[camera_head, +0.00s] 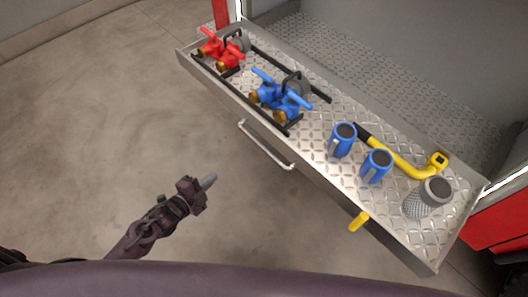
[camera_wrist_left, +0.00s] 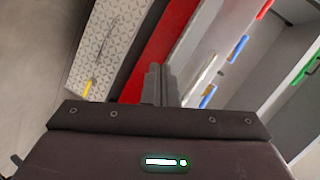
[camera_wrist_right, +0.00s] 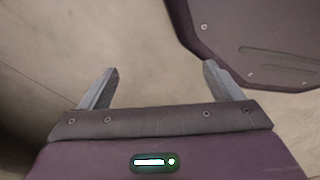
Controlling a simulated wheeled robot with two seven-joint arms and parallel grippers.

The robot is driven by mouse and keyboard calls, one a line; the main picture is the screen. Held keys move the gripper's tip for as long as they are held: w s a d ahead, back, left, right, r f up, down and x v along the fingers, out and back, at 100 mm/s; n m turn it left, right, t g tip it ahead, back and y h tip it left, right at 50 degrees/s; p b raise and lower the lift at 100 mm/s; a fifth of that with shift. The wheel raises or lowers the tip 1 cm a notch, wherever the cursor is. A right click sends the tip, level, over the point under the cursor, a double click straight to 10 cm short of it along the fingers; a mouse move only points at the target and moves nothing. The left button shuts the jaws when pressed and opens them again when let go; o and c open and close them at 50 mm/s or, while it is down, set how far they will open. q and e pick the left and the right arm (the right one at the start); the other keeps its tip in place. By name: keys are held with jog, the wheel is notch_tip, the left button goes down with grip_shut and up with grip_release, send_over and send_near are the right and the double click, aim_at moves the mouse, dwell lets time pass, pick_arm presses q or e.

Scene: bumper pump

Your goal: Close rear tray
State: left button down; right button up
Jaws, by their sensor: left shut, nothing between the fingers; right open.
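The rear tray (camera_head: 310,160), a long metal drawer with a diamond-plate floor, stands pulled out of the vehicle. A pale bar handle (camera_head: 268,145) is on its front face, and a yellow lever (camera_head: 358,222) sticks out farther right. My left gripper (camera_head: 209,181) is shut and empty, left of and below the handle, apart from it, over the floor. Its closed fingers also show in the left wrist view (camera_wrist_left: 160,68). My right gripper (camera_wrist_right: 161,67) is open and empty over bare floor in the right wrist view; the head view does not show it.
On the tray are red valve fittings (camera_head: 222,50), blue valve fittings (camera_head: 280,97), two blue cylinders (camera_head: 342,140), a yellow bent tool (camera_head: 400,163) and a grey mesh cylinder (camera_head: 428,197). Concrete floor (camera_head: 120,110) is clear in front of the tray.

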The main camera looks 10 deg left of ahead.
pick_arm(q)
jog(key=d+r+m+h+b, duration=0.3)
jog(key=d+r+m+h, duration=0.3)
jog(key=r, duration=0.3)
jog(key=y, duration=0.1)
send_near(271, 132)
jog(key=shift+m+t, duration=0.4)
jog(key=x, duration=0.5)
jog(key=shift+w+d+f+p, duration=0.15)
jog(key=shift+d+f+p, duration=0.05)
jog(key=shift+d+p, duration=0.2)
jog(key=shift+w+d, duration=0.35)
jog(key=shift+w, duration=0.05)
pick_arm(e)
jog(key=shift+w+a+f, duration=0.1)
jog(key=shift+w+f, duration=0.35)
jog(key=shift+f, duration=0.2)
jog(key=shift+w+a+f, duration=0.1)
jog(key=shift+w+f, duration=0.35)
jog(key=shift+f, duration=0.2)
pick_arm(q)
jog(key=shift+w, duration=0.1)
pick_arm(e)
jog(key=shift+d, duration=0.1)
